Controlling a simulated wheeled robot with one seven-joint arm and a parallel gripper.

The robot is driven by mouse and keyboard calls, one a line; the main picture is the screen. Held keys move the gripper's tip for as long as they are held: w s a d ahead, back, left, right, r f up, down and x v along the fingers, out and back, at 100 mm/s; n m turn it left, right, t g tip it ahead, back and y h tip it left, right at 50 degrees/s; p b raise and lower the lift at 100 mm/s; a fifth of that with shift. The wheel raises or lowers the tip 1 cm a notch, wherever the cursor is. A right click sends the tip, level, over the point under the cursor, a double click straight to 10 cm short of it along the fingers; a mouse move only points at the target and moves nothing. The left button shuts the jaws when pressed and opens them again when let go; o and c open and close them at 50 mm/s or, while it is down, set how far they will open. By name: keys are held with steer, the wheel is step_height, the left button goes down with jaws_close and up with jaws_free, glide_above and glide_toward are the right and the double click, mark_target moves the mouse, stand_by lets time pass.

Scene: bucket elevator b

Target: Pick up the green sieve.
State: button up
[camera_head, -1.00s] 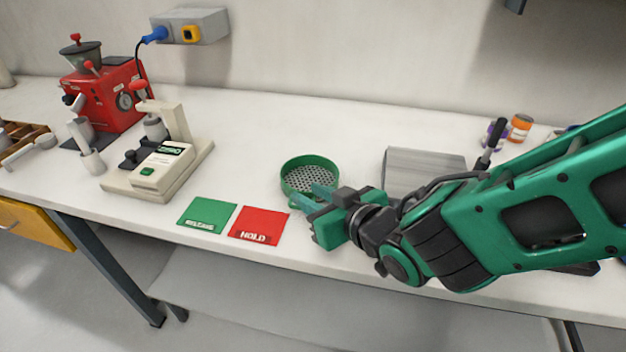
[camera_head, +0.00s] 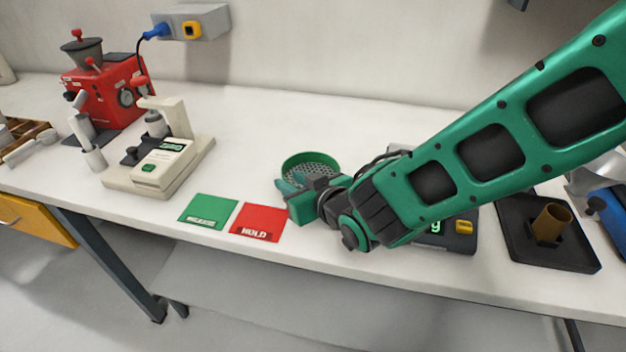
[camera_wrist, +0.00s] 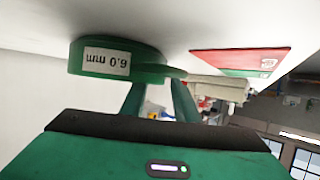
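The green sieve (camera_head: 311,158) is a round pan with a perforated floor, standing on the white bench right of the red card.
The green card (camera_head: 207,211) and red HOLD card (camera_head: 257,222) lie left of my gripper. A cream scale-like device (camera_head: 160,165) and red grinder (camera_head: 107,95) stand further left. A dark scale (camera_head: 450,235) and black tray with a brown cup (camera_head: 549,240) are on the right.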

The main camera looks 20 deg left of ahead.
jaws_close()
